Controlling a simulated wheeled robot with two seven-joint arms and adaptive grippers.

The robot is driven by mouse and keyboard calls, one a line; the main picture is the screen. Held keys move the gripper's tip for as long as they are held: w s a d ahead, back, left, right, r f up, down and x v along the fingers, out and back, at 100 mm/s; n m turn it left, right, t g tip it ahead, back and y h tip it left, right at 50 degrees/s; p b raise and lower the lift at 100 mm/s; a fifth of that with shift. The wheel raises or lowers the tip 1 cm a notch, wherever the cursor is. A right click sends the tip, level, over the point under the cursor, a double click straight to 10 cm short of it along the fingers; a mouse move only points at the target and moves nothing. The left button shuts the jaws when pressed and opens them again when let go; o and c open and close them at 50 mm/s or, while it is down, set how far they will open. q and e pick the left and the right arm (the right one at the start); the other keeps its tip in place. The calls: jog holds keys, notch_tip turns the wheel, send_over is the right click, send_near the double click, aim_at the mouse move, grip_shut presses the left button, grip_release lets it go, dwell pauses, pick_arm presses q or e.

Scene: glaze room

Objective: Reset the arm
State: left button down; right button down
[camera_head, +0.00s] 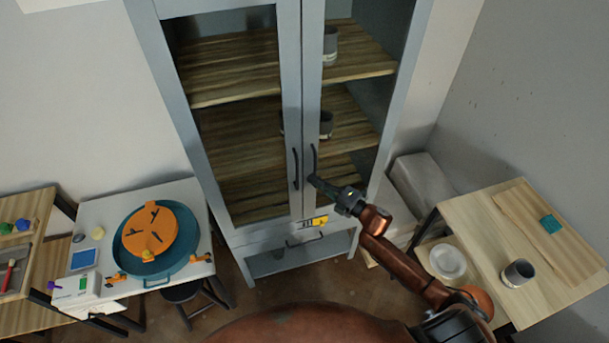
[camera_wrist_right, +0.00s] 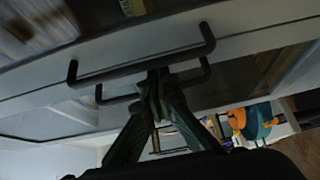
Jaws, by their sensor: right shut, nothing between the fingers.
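My right arm reaches in from the lower right to a tall grey cabinet (camera_head: 290,226) with glass doors. My right gripper (camera_head: 313,180) is shut and empty, its tips at the lower end of the right door's dark handle (camera_head: 314,160). The left door's handle (camera_head: 296,168) is just left of it. In the right wrist view the closed fingertips (camera_wrist_right: 157,76) overlap the two bar handles, the nearer one (camera_wrist_right: 100,73) and the farther one (camera_wrist_right: 192,78). I cannot tell whether the tips touch a handle. Both doors look closed. My left gripper is out of view.
Grey cups (camera_head: 330,47) stand on the cabinet shelves. At left, a white table (camera_head: 190,190) holds a teal basin (camera_head: 175,266) with an orange disc (camera_head: 170,225); a dark stool (camera_head: 181,292) is beside it.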

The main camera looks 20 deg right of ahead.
jog(key=shift+s+a+v, duration=0.25)
jog(key=shift+a+v, duration=0.15)
jog(key=shift+v, duration=3.1)
jog(key=s+d+f+m+g+h+b, duration=0.1)
jog(key=d+f+m+h, duration=0.3)
jog(key=f, duration=0.8)
jog(key=s+d+f+m+g+h+b, duration=0.15)
jog(key=d+f+m, duration=0.3)
jog(key=f, duration=0.75)
jog(key=s+d+f+m+g+h+b, duration=0.1)
jog(key=s+d+f+m+g+h, duration=0.15)
jog(key=s+f, duration=0.6)
jog(key=s+d+f+m+g+h+b, duration=0.1)
jog(key=s+f+m+b, duration=0.15)
jog(key=f, duration=1.05)
jog(key=s+a+f+m+g+b, duration=0.15)
jog(key=s+f+m+g, duration=0.3)
jog(key=s+f, duration=1.25)
jog(key=s+a+f+m+g, duration=0.1)
jog(key=s+a+f, duration=0.1)
jog(key=s, duration=0.5)
jog(key=s+a+f+m+g+b, duration=0.1)
jog(key=s+a+f+m+g, duration=0.1)
jog(key=s, duration=0.6)
jog(key=s+a+f+m+g+b, duration=0.1)
jog(key=s+a+f, duration=0.3)
jog(key=s, duration=0.3)
jog(key=shift+s+a+f, duration=0.25)
jog(key=shift+s+f, duration=0.05)
jog(key=shift+f, duration=0.55)
